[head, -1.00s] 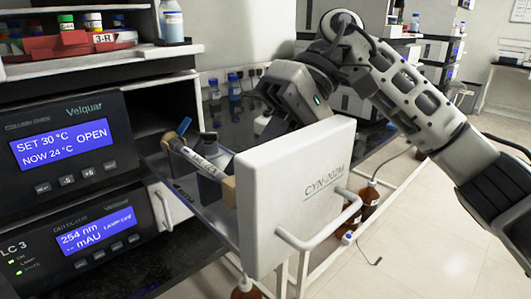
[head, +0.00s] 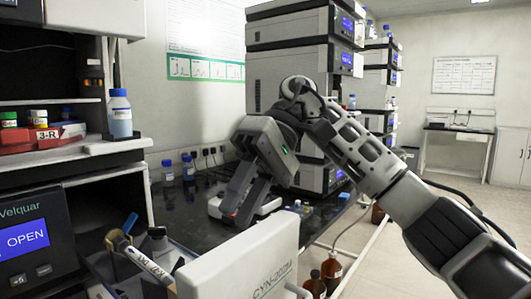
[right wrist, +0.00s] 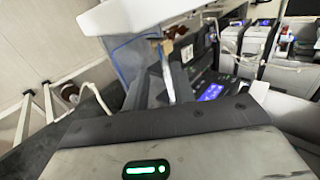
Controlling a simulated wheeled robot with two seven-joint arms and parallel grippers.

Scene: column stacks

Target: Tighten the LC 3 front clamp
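The open LC 3 column drawer has a white front panel marked CYN-202M (head: 245,262), low in the head view. A labelled column (head: 150,264) lies tilted inside, with a tan clamp block (head: 117,240) and a blue handle (head: 130,223) at its far end. The front clamp is hidden behind the panel or cannot be made out. My right gripper (head: 234,219) points down beyond the panel, its two fingers apart and empty. In the right wrist view the panel (right wrist: 130,14) and a tan part (right wrist: 168,46) show. My left gripper is out of view.
The Velquar oven display (head: 26,238) reads OPEN at left. A blue-capped bottle (head: 120,115) and a red rack (head: 40,138) stand on the shelf. Bottles (head: 178,168) and stacked instruments (head: 295,60) stand on the dark bench. Brown bottles (head: 331,268) are low beside the panel.

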